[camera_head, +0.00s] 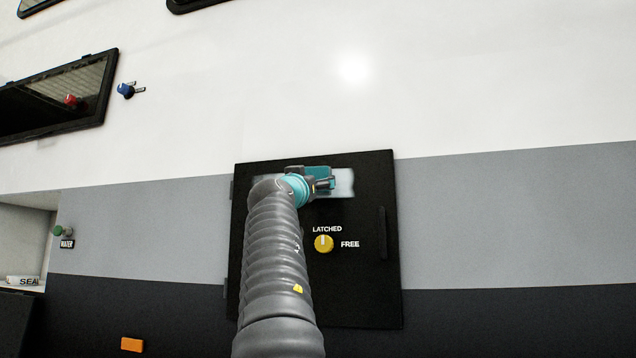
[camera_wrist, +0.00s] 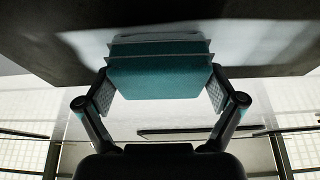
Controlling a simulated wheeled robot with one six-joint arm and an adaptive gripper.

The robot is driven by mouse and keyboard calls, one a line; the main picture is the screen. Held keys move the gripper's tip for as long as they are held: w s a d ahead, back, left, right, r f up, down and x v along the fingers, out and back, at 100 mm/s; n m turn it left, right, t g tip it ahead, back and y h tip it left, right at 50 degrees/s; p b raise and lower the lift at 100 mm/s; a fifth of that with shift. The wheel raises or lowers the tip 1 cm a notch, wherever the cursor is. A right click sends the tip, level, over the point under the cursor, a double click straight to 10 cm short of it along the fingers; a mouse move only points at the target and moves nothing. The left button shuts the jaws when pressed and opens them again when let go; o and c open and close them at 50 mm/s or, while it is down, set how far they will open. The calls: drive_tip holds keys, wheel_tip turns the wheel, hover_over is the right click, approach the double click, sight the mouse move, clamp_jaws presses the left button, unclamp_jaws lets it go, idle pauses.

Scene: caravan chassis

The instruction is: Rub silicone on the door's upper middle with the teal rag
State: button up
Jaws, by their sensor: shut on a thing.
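The black door (camera_head: 360,285) is set in the striped caravan wall, with hinges on its left edge and a dark handle on its right. A pale, whitish smear (camera_head: 343,184) crosses the door's upper middle. My gripper (camera_head: 318,183) is at this smear, shut on the folded teal rag (camera_wrist: 160,76). In the wrist view the rag sits between both fingers, its far edge at the dark door surface (camera_wrist: 60,32). The pale smear also shows there beside the rag (camera_wrist: 250,38). I cannot tell for sure whether the rag touches the door. My arm hides part of the door's left side.
A yellow knob (camera_head: 323,243) marked LATCHED and FREE is on the door below my gripper. An open compartment (camera_head: 22,240) with a SEAL tube (camera_head: 22,281) is at far left. A green knob (camera_head: 58,231), a blue knob (camera_head: 124,90) and an orange marker (camera_head: 132,344) are on the wall.

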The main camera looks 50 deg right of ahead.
drive_tip(key=shift+w+a+p, duration=0.95)
drive_tip(key=shift+w+a, duration=0.15)
drive_tip(key=shift+w, duration=1.55)
drive_tip(key=shift+w+a+p, duration=0.9)
drive_tip(key=shift+w+a, duration=0.25)
drive_tip(key=shift+w, duration=1.55)
drive_tip(key=shift+w+a+p, duration=0.95)
drive_tip(key=shift+w+a, duration=0.15)
drive_tip(key=shift+w, duration=1.55)
drive_tip(key=s+a+b, duration=0.2)
drive_tip(key=a+b, duration=0.1)
drive_tip(key=a, duration=0.2)
drive_tip(key=shift+s+a, duration=0.2)
drive_tip(key=shift+a, duration=0.1)
drive_tip(key=a, duration=0.1)
drive_tip(key=s+a+b, duration=0.1)
drive_tip(key=shift+s+a, duration=0.1)
drive_tip(key=shift+a, duration=0.25)
